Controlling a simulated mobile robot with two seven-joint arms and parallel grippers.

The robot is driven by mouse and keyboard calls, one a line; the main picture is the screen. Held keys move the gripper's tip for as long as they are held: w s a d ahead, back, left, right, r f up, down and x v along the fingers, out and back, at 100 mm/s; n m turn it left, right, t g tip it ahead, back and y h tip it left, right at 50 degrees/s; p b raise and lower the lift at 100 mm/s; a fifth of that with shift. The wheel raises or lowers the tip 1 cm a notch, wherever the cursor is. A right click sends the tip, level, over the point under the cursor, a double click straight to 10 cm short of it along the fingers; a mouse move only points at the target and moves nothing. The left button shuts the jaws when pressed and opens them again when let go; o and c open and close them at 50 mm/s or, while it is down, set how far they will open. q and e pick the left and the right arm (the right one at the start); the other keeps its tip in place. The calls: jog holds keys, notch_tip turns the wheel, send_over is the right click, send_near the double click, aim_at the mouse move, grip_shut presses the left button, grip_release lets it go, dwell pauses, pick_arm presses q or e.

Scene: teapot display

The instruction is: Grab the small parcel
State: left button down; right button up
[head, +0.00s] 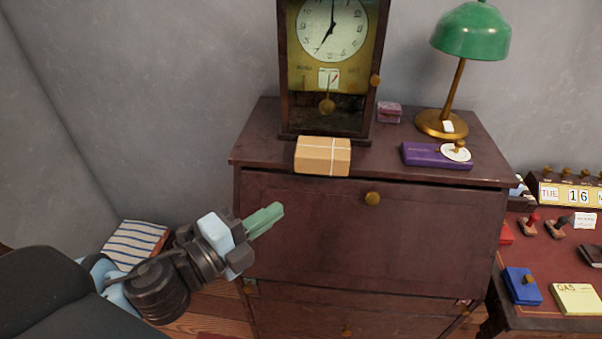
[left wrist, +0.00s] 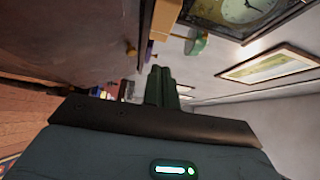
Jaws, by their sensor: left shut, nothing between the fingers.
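The small parcel (head: 322,156) is a tan box with pale string across it. It lies on the front edge of the dark wooden cabinet top, in front of the clock. My left gripper (head: 273,214) has green fingers, shut and empty. In the head view it is below and left of the parcel, in front of the cabinet's face, and apart from the parcel. The shut fingers also show in the left wrist view (left wrist: 160,84). A tan block at the top of that view looks like the parcel, but I cannot be sure. My right gripper is not in view.
The clock (head: 331,60) stands behind the parcel. A purple box (head: 425,156), a small pink box (head: 389,112) and a green lamp (head: 471,33) are to the right on the cabinet (head: 262,143). A knob (head: 372,198) sticks out below. A desk (head: 553,252) stands at right.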

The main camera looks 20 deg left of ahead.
aim_at(327, 168)
pick_arm(q)
jog(key=shift+s+d+f+m, duration=0.15)
jog(key=shift+s+f+m, duration=0.05)
jog(key=shift+s+m, duration=0.1)
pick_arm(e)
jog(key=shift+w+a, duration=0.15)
pick_arm(q)
jog(key=shift+w, duration=0.1)
